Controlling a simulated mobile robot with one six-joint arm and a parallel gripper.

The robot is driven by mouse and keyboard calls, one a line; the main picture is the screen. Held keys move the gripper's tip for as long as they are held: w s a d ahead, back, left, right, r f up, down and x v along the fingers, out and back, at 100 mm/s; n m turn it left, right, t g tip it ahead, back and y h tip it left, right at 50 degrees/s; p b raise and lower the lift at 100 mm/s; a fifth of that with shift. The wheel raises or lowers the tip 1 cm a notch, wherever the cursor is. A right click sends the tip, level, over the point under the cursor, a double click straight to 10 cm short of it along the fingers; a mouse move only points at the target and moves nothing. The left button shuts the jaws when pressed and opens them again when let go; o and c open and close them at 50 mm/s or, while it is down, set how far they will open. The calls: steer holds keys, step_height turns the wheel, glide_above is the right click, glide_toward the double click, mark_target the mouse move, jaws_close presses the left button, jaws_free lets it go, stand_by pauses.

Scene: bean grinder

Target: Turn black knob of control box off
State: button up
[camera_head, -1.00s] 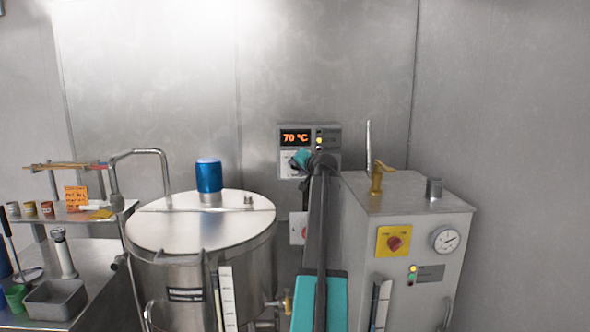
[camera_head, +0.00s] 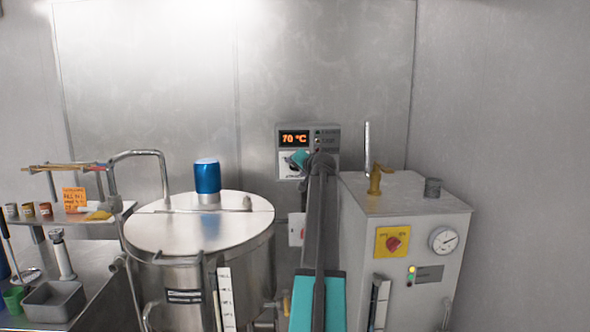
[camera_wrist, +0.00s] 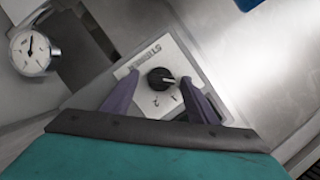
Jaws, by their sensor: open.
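The control box (camera_head: 308,131) is on the back wall, with a lit orange "70 °C" display. The knob's white pointer line is directed to the right in that view, toward the side of the 1. My gripper (camera_wrist: 160,98) is open, with its two purple fingers on either side of the knob and apart from it in the picture. In the head view my arm (camera_head: 318,220) reaches up to the box, and my gripper hides part of its lower half.
A steel tank (camera_head: 198,226) with a blue cap (camera_head: 207,176) stands left of my arm. A grey cabinet (camera_head: 408,195) with a red knob (camera_head: 393,243) and gauge (camera_head: 444,240) stands right. A shelf and bench with small containers are at far left.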

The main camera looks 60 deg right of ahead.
steer(key=shift+s+a, duration=0.1)
steer(key=b+v, duration=0.2)
steer(key=v, duration=1.1)
steer(key=shift+s+r, duration=0.2)
steer(key=shift+s, duration=0.05)
